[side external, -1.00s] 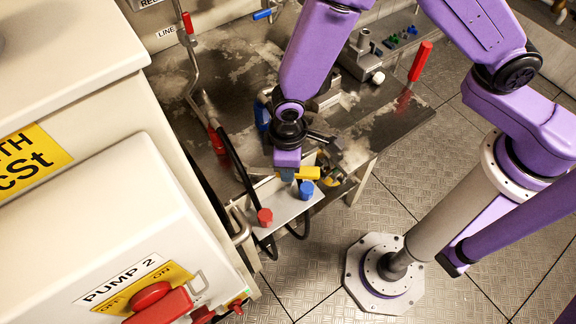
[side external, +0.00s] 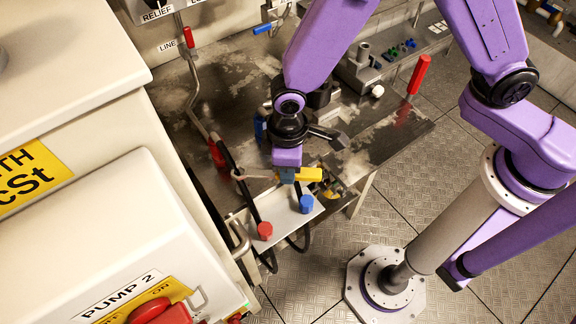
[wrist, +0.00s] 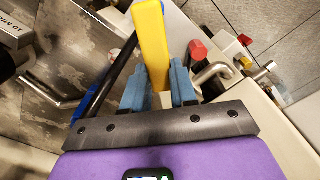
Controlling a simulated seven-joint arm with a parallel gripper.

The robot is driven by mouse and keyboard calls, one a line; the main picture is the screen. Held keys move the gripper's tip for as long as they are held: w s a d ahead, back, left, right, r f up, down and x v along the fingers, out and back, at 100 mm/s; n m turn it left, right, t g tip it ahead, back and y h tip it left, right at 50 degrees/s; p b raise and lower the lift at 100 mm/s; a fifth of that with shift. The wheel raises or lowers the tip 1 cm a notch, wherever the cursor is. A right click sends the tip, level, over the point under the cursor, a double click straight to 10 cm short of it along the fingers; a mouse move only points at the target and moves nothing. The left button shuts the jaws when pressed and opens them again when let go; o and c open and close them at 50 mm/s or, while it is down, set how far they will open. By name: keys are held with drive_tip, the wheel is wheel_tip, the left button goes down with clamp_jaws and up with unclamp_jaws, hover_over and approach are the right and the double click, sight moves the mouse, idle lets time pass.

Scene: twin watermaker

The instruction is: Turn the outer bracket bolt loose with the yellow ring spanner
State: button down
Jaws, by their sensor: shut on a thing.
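The yellow ring spanner (side external: 310,174) is beside my gripper's tip in the side view, above the back edge of a white plate. In the wrist view the yellow spanner (wrist: 152,45) stands out as a thick bar between two blue fingers. My gripper (side external: 287,176) points down, and its blue fingers also show in the wrist view (wrist: 160,86), shut on the spanner. I cannot make out the spanner's ring end or the outer bracket bolt. I cannot tell whether the ring sits on a bolt.
The white plate (side external: 284,221) carries a red cap (side external: 264,231) and a blue cap (side external: 306,204), with black hoses around it. The white pump cabinet (side external: 105,235) stands close on the left. A red-handled tool (side external: 418,75) rises at the bench's right. Floor is open beyond.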

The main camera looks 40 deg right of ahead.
drive_tip(key=c, duration=1.6)
unclamp_jaws()
clamp_jaws()
drive_tip(key=shift+s+a+m, duration=0.1)
drive_tip(key=shift+a+m, duration=0.4)
drive_tip(key=s+a+f+m, duration=0.3)
drive_tip(key=a+m, duration=0.5)
drive_tip(key=m, duration=0.3)
drive_tip(key=shift+s+a+f, duration=0.2)
drive_tip(key=shift+s+f, duration=0.05)
drive_tip(key=shift+f, duration=0.2)
